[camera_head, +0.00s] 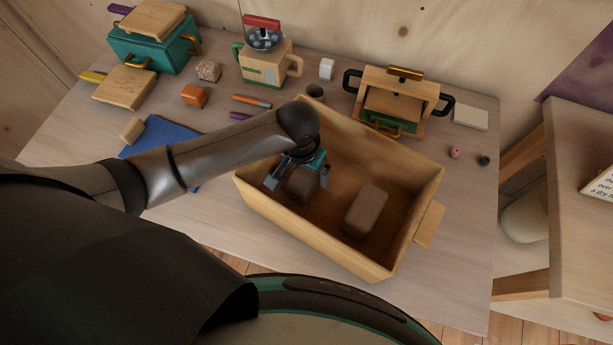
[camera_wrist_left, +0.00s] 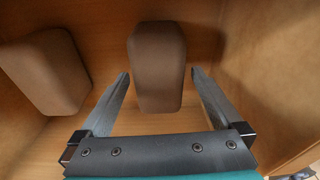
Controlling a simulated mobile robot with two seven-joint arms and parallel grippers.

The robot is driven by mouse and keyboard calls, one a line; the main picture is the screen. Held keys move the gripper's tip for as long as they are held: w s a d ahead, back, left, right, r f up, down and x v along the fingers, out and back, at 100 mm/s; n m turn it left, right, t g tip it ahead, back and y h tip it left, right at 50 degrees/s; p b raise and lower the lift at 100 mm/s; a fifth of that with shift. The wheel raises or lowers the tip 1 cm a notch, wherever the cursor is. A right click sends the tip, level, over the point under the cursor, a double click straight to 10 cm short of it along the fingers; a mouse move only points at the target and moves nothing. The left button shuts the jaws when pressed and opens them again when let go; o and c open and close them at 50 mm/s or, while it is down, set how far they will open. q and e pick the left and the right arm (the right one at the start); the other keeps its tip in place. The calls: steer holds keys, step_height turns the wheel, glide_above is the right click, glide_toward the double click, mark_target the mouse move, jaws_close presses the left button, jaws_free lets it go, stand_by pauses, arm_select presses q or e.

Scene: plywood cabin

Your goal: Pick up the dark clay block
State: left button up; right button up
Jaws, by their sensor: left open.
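Two brown clay blocks lie in a wooden box (camera_head: 262,215). The darker clay block (camera_head: 303,187) is in the left part of the box, and the lighter brown block (camera_head: 366,210) is to its right. My left gripper (camera_head: 296,181) is down inside the box at the darker block, with its fingers open on either side. In the left wrist view the darker block (camera_wrist_left: 157,60) sits between the open fingertips (camera_wrist_left: 160,73), with visible gaps on both sides. The lighter block (camera_wrist_left: 45,70) is at the left there. My right gripper is not in view.
The box walls stand close around the gripper. A blue mat (camera_head: 160,135) lies left, partly under my arm. The table right of the box is mostly clear.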

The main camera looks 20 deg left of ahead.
mark_target(307, 175)
arm_select(q)
steer(key=f, duration=0.3)
steer(key=shift+w+d+f+b, duration=0.1)
steer(key=shift+w+f+b, duration=0.1)
steer(key=shift+b, duration=0.2)
steer(key=shift+r, duration=0.1)
jaws_close()
stand_by(0.4)
